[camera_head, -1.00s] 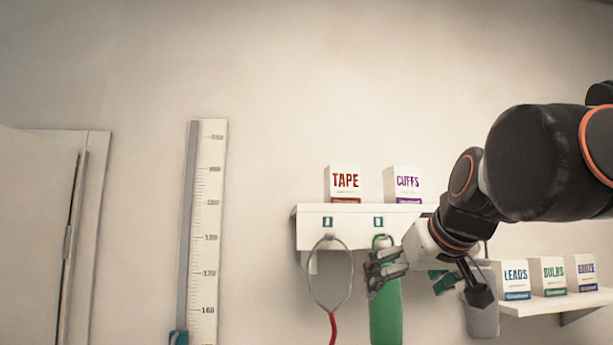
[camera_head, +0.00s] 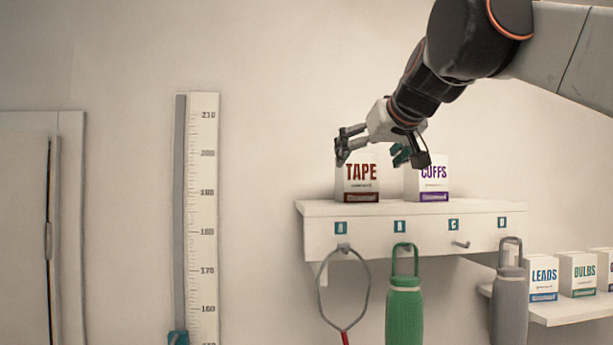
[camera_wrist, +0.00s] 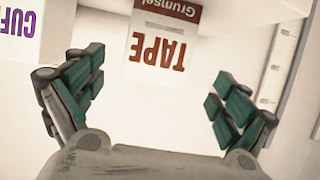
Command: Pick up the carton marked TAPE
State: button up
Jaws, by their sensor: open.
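The TAPE carton (camera_head: 358,182) is a white box with red lettering and a red base band. It stands upright on the left part of the wall shelf. In the wrist view the TAPE carton (camera_wrist: 163,38) appears upside down at the top centre, between the lines of the two fingers but beyond their tips. My gripper (camera_head: 374,152) is open and empty, near the top of the TAPE and CUFFS cartons in the head view. Its teal-padded fingers are spread wide in the wrist view (camera_wrist: 158,85). The fingers hide a little of the carton's top in the head view.
The CUFFS carton (camera_head: 432,185) stands just right of TAPE on the shelf (camera_head: 320,210). Below hang a stethoscope (camera_head: 343,290), a green bottle (camera_head: 405,310) and a grey bottle (camera_head: 508,300). A height ruler (camera_head: 203,220) is on the wall left. A lower shelf (camera_head: 560,311) holds more cartons.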

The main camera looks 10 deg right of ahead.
aim_at(356, 171)
jog(key=p+x, duration=0.2)
jog(key=x, duration=0.6)
jog(key=shift+w+d, duration=0.15)
jog(key=shift+w, duration=0.2)
jog(key=shift+s, duration=0.15)
jog(key=c, duration=1.2)
